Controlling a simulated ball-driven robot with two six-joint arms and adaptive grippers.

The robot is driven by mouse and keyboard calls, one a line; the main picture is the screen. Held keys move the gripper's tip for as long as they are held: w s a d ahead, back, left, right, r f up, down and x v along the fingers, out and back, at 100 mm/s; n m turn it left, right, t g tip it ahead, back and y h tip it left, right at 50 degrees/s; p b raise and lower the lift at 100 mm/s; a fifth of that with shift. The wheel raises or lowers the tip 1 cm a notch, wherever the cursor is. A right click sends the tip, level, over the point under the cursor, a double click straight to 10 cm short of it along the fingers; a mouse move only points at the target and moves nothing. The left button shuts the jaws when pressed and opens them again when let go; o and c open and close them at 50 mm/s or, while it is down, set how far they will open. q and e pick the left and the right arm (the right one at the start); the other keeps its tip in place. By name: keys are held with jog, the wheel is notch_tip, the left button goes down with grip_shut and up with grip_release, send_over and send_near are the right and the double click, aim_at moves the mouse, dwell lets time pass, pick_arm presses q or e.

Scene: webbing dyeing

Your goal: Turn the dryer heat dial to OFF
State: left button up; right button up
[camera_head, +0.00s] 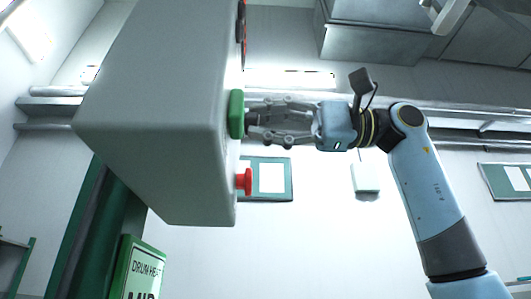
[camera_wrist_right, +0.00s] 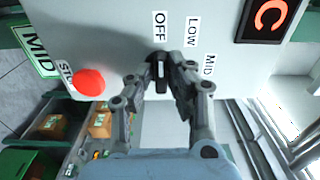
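The dryer's grey control box (camera_head: 160,105) fills the left of the head view. In the right wrist view, the black heat dial (camera_wrist_right: 161,71) has a white mark that lines up with the OFF label (camera_wrist_right: 160,26); the LOW (camera_wrist_right: 193,32) and MID (camera_wrist_right: 209,65) labels curve off to the right. My right gripper (camera_wrist_right: 163,80) has its fingers on both sides of the dial, closed in on it. In the head view, the right gripper (camera_head: 253,125) reaches the box's face from the right, its tips partly hidden behind a green button (camera_head: 236,114). My left gripper is not in view.
A red STOP button (camera_wrist_right: 88,82) sticks out near the dial; it also shows in the head view (camera_head: 244,181). A red-lit display (camera_wrist_right: 268,18) is on the same panel. A green sign (camera_head: 140,268) reads DRUM HEAT and MID. Shelves with boxes (camera_wrist_right: 100,124) stand beyond.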

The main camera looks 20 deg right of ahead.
jog(key=o, duration=0.3)
jog(key=v, duration=1.2)
dwell(0.5)
